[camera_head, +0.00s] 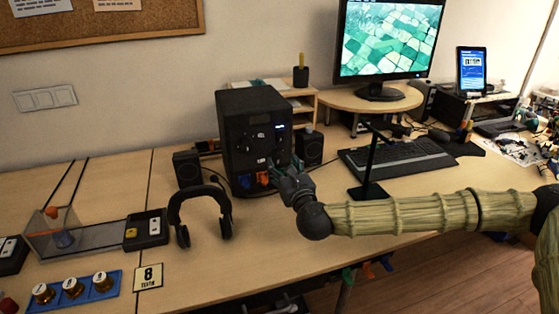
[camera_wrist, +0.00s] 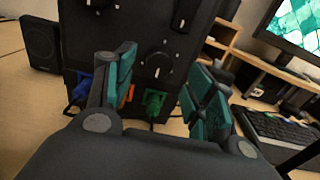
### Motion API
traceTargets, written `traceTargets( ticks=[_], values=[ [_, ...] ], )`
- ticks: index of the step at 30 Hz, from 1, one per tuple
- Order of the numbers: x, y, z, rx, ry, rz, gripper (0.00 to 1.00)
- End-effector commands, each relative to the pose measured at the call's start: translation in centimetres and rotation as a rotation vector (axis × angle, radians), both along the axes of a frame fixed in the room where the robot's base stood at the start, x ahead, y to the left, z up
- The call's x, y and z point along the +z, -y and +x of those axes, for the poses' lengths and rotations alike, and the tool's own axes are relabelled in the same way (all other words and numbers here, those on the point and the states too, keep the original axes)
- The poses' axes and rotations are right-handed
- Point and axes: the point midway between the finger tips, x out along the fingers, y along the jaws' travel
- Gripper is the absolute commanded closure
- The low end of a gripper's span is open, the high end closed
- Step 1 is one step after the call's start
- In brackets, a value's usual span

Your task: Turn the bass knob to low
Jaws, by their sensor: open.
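A third knob (camera_wrist: 98,4) is cut by the top edge. I cannot read the labels, so I cannot tell which knob is bass. My gripper (camera_head: 284,174) is open in front of the panel. In the wrist view its fingers (camera_wrist: 160,64) flank the lower knob, apart from it.
Blue (camera_wrist: 83,87), orange (camera_wrist: 130,93) and green (camera_wrist: 154,103) plugs sit below the lower knob. Small speakers stand left (camera_head: 187,168) and right (camera_head: 309,147) of the box. Headphones (camera_head: 200,208) stand in front, left of my gripper. A black stand (camera_head: 369,165) is right.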

Motion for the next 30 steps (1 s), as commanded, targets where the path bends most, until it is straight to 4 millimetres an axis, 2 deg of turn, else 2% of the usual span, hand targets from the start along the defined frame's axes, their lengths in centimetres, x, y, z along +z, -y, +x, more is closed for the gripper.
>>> traceTargets(
  ticks=[3, 9, 20, 27, 28, 30],
  values=[
    [0.0, -0.5, 1.5, 0.000, -0.001, 0.000, 0.46],
    [0.0, -1.0, 3.0, 0.000, -0.001, 0.000, 0.46],
    [0.0, -1.0, 3.3, 0.000, -0.001, 0.000, 0.46],
    [0.0, -1.0, 3.3, 0.000, -0.001, 0.000, 0.89],
    [0.0, -1.0, 3.3, 0.000, -0.001, 0.000, 0.94],
    [0.0, -1.0, 3.3, 0.000, -0.001, 0.000, 0.93]
  ],
)
